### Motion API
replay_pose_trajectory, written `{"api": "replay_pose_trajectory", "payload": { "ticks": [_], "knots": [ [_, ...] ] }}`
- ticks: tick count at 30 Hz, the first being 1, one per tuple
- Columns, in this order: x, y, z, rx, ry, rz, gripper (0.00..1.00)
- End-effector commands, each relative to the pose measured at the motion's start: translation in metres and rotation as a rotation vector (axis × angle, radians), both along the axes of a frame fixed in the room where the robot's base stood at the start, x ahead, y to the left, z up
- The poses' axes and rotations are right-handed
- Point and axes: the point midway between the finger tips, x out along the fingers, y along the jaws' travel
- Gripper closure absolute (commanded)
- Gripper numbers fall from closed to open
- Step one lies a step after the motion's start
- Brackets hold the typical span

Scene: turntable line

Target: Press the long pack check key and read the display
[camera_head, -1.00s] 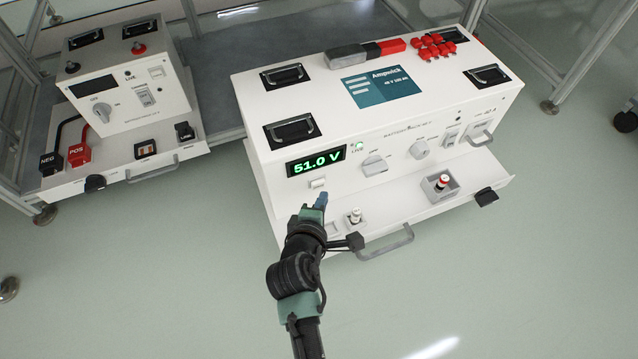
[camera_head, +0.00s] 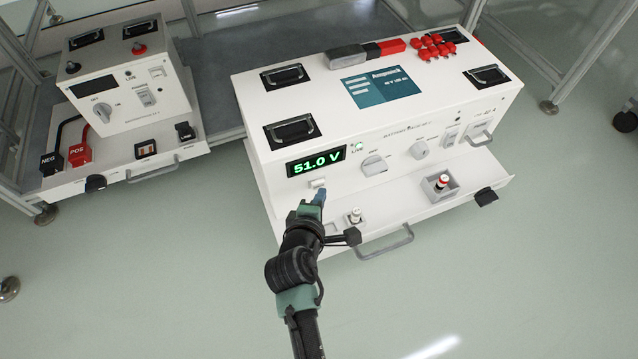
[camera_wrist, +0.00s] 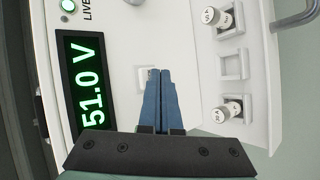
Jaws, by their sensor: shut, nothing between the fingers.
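The long white battery pack (camera_head: 420,115) stands on a pull-out shelf. Its display (camera_head: 316,161) is lit green and reads 51.0 V; it also shows in the wrist view (camera_wrist: 85,85). A green LIVE lamp (camera_head: 359,146) glows beside the display. The small white check key (camera_head: 318,183) sits just below the display. My gripper (camera_head: 320,193) is shut and empty, with its blue fingertips right at the key. In the wrist view the fingertips (camera_wrist: 160,72) cover part of the key (camera_wrist: 146,78); whether they touch it I cannot tell.
A smaller white pack (camera_head: 125,85) with a dark display stands at the left, with black and red connectors. Fuse-like cylinders (camera_head: 354,216) stand on the front tray below my gripper. A red-handled tool (camera_head: 382,48) and red caps (camera_head: 432,45) lie on top.

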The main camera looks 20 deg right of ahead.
Motion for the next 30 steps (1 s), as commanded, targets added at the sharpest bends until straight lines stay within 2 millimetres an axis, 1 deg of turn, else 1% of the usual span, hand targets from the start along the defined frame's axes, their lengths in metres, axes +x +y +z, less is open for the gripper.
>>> {"api": "replay_pose_trajectory", "payload": {
  "ticks": [21,30],
  "knots": [
    [0.009,0.0004,0.0001,0.0,0.0,0.0,1.0],
    [0.0085,0.0007,0.0003,0.001,0.0,0.001,1.0]
  ]
}}
